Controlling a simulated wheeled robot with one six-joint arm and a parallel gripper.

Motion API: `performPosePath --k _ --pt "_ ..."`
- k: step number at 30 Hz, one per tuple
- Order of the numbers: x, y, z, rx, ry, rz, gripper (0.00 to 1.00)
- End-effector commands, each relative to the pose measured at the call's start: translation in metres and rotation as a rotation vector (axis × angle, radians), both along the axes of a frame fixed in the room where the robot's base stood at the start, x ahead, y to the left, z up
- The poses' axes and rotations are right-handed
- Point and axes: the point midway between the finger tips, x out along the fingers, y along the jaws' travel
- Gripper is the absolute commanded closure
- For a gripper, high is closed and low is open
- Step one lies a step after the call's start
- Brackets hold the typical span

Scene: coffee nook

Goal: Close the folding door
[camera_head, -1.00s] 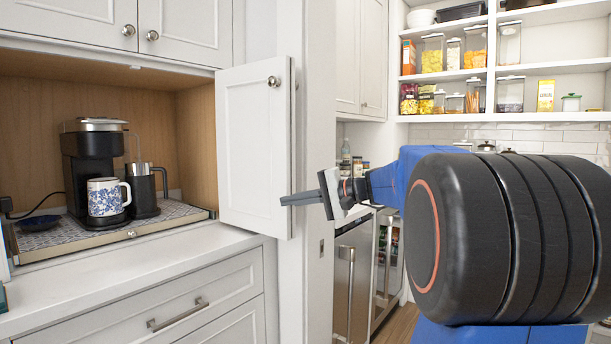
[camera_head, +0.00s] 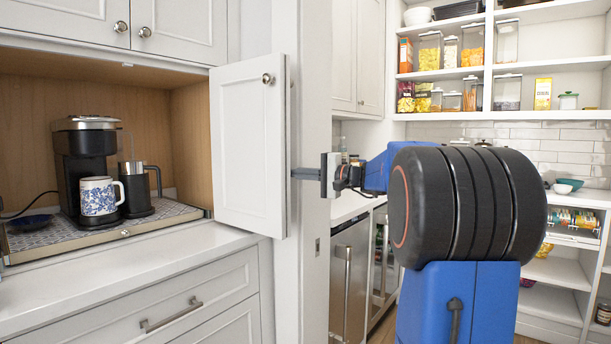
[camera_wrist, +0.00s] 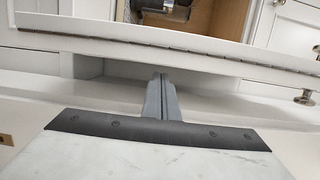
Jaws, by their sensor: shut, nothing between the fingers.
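The white folding door (camera_head: 247,150) with a round knob (camera_head: 267,78) hangs partly open at the right side of the coffee nook. It also shows in the wrist view as a long white panel (camera_wrist: 190,62) with a dark hinge seam. My gripper (camera_head: 294,173) is shut and empty. In the head view its fingertips are at the door's right edge, at mid height. In the wrist view the shut fingers (camera_wrist: 161,85) point at the panel and reach close to it. I cannot tell whether they touch.
In the nook, a black coffee maker (camera_head: 85,160), a blue-patterned mug (camera_head: 98,197) and a dark carafe (camera_head: 136,188) stand on a tray (camera_head: 165,219). The white counter (camera_head: 120,254) lies below the door. Pantry shelves (camera_head: 556,113) stand at the right.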

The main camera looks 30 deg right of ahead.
Motion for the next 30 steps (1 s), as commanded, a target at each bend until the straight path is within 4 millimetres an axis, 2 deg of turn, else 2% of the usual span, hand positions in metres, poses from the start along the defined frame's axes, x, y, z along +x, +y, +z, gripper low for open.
performPosePath --k 4,10,24,30 --pt "0.017 0.011 0.0 0.001 0.001 0.002 1.0" --pt "0.027 0.017 0.0 0.001 0.001 0.001 1.0" --pt "0.028 0.019 0.0 0.0 0.0 -0.004 1.0" --pt "0.024 0.026 0.0 -0.001 0.0 -0.04 1.0"
